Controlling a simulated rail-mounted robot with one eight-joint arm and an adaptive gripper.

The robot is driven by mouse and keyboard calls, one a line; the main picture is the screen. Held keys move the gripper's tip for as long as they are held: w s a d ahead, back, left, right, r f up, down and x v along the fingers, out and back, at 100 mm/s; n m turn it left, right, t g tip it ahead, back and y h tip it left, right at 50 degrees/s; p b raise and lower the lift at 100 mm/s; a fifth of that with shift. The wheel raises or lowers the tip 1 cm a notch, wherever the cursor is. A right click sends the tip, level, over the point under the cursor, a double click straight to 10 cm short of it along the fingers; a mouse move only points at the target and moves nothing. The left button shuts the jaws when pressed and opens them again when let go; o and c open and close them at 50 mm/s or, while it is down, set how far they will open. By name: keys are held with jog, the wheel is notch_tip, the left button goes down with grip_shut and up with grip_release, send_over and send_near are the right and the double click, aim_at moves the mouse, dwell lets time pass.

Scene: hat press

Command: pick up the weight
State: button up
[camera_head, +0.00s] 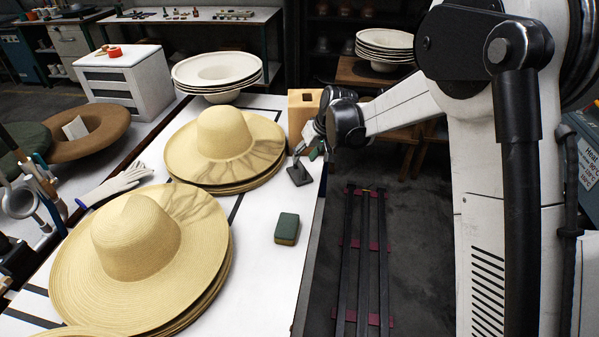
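A dark green and tan block (287,229) lies apart, nearer on the table.
Stacked straw hats (225,140) and a nearer stack (140,240) fill the table's (262,290) left side. A tan wooden block (303,108) stands behind my gripper. White gloves (115,186) lie left. Floor rails (364,265) run right of the table edge.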

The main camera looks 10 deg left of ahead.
aim_at(300, 163)
jog(key=shift+p+x, duration=0.3)
jog(key=shift+x, duration=2.3)
grip_shut()
